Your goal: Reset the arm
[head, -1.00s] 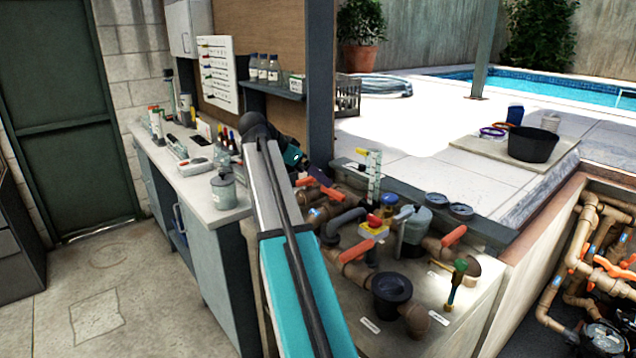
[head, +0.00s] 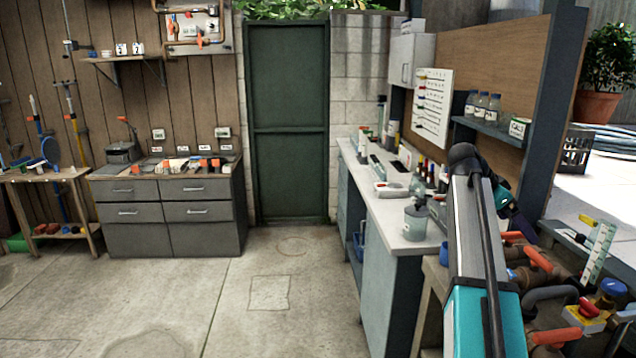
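My arm rises from the lower right of the head view as a teal and grey link with a dark cable along it. It bends at a black joint beside the grey-topped counter (head: 398,235). Past the joint, a short teal and dark part leads down to my gripper (head: 514,214), which is small, dark and partly hidden behind the arm. It is near the pipework with orange-handled valves (head: 538,258). I cannot make out its fingers or anything held in them.
The counter holds bottles and a grey canister (head: 415,222). A shelf (head: 490,130) with bottles is on the wooden partition behind my arm. A green door (head: 290,120), grey drawers (head: 168,222) and a wooden bench (head: 45,176) stand further left. The concrete floor between is clear.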

